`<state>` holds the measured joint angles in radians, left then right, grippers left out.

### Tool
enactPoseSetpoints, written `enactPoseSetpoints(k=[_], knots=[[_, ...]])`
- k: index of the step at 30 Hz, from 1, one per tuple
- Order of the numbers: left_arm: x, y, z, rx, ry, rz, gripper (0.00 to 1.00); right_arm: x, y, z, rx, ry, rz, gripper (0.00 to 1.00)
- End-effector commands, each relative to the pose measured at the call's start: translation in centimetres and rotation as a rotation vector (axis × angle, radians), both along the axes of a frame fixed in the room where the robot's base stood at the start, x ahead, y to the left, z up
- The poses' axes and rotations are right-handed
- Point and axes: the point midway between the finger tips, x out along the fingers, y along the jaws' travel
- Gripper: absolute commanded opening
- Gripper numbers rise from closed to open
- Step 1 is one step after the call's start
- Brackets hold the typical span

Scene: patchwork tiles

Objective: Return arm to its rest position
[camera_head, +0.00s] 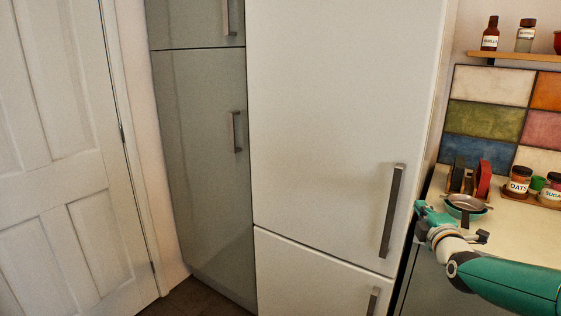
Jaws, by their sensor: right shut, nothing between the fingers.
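My right arm (510,284), teal and white, comes in from the lower right. Its gripper (421,208) is shut and empty, beside the right edge of the white fridge, in front of the counter. The gripper is small in the picture and a gap between it and the fridge handle (392,211) shows. My left arm and left gripper are not in view.
The tall white fridge (330,110) and a grey-green cabinet (205,165) are closed. A white door (65,190) stands at left. A shelf (520,58) holds bottles.

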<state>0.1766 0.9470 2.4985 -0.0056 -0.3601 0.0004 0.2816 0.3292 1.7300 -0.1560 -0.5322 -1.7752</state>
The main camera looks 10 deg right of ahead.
Motion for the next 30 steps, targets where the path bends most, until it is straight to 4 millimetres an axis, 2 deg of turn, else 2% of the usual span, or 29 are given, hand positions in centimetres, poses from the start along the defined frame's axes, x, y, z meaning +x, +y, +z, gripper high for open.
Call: enactPoseSetpoints(k=[1, 2, 5, 6, 8, 9, 11, 12, 14, 15, 17, 20, 21, 23, 24, 27, 30], knots=[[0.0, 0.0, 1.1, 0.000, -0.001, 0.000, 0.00, 0.7, 1.2, -1.2, 0.011, 0.035, 0.022, 0.00], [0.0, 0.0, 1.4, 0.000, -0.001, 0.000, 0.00, 1.0, 1.9, -2.2, 0.018, 0.057, 0.034, 0.00], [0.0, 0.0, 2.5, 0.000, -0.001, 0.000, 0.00, 1.4, 4.9, -7.2, 0.052, 0.160, 0.083, 0.00], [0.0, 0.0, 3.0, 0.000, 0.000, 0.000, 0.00, 1.2, 6.3, -9.5, 0.068, 0.210, 0.104, 0.00], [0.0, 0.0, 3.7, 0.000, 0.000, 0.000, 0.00, 0.5, 8.7, -13.4, 0.109, 0.294, 0.138, 0.00], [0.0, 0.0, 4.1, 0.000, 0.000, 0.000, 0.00, -0.2, 10.3, -16.0, 0.153, 0.351, 0.156, 0.00], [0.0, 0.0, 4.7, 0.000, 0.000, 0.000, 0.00, -1.7, 12.7, -19.6, 0.230, 0.436, 0.174, 0.00], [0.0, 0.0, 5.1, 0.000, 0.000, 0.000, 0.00, -3.0, 14.2, -22.0, 0.288, 0.495, 0.181, 0.00], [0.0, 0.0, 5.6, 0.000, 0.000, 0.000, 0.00, -5.3, 16.5, -25.4, 0.386, 0.587, 0.181, 0.00], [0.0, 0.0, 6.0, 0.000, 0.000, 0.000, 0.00, -7.1, 18.0, -27.5, 0.457, 0.649, 0.172, 0.00], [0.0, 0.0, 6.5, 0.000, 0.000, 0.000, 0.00, -10.1, 20.2, -30.4, 0.567, 0.743, 0.149, 0.00], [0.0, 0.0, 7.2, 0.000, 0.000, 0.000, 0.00, -15.8, 23.4, -34.4, 0.761, 0.904, 0.068, 0.00], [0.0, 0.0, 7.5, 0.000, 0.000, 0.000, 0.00, -18.3, 24.6, -35.7, 0.843, 0.969, 0.017, 0.00], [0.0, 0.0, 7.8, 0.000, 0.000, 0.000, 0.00, -22.3, 26.2, -37.4, 0.969, 1.063, -0.077, 0.00], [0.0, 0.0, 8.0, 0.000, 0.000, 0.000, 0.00, -25.2, 27.2, -38.3, 1.056, 1.126, -0.159, 0.00], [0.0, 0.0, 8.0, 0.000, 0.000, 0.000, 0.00, -31.6, 28.9, -39.7, 1.268, 1.238, -0.420, 0.00], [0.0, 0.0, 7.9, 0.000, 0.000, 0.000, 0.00, -35.0, 29.3, -39.7, 1.434, 1.252, -0.670, 0.00]])
